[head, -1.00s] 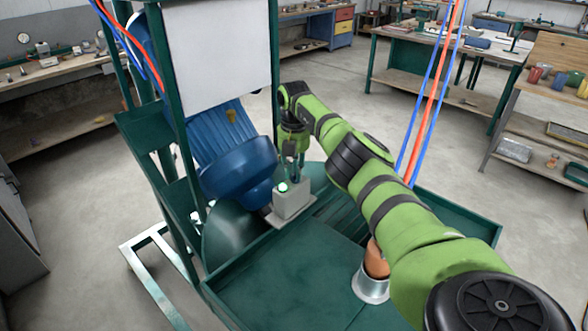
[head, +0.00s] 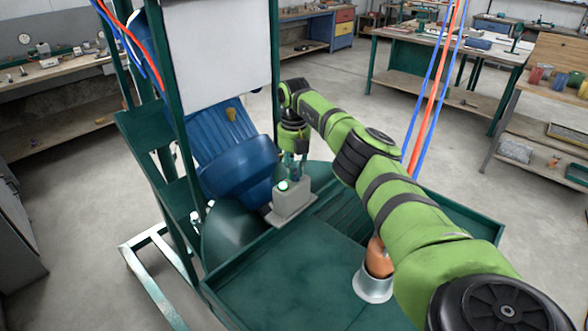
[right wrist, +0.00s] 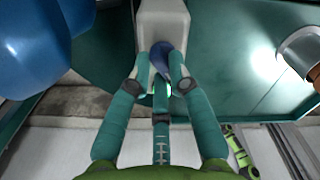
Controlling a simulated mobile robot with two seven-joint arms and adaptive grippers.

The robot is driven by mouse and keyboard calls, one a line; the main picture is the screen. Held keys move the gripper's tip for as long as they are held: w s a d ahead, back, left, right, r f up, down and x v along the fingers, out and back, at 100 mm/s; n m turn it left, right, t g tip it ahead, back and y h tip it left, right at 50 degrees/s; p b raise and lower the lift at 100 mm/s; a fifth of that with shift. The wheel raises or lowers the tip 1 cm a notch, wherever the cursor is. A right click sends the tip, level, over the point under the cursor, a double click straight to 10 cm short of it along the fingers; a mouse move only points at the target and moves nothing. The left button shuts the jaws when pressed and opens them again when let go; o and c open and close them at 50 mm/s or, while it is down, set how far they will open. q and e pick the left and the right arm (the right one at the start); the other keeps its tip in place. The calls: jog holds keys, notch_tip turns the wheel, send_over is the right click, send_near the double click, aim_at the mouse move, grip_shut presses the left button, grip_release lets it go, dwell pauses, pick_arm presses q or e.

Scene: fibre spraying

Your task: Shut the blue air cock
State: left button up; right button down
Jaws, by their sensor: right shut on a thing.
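In the right wrist view a dark blue knob (right wrist: 163,54), the air cock, sits on top of the pale grey box (right wrist: 160,16). My right gripper (right wrist: 159,64) is shut on this knob, with fingers on either side of it. In the head view the grey box (head: 293,204) stands on the green bench beside the large blue funnel-shaped body. My right gripper (head: 293,172) is over its top, and the knob is hidden there. A green light (head: 283,185) glows on the box. My left gripper is in neither view.
The large blue body (head: 236,160) and green frame stand close on the left. Blue and red hoses (head: 433,90) hang at the right. The bench front is clear.

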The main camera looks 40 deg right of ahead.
jog(key=n, duration=0.5)
jog(key=shift+s+n, duration=0.1)
jog(key=shift+n, duration=0.2)
jog(key=n, duration=0.5)
jog(key=shift+s+n, duration=0.1)
jog(key=shift+n, duration=0.2)
jog(key=c, duration=1.1)
grip_release()
jog(key=shift+c, duration=0.2)
jog(key=shift+f, duration=0.1)
notch_tip(320, 180, up, 12)
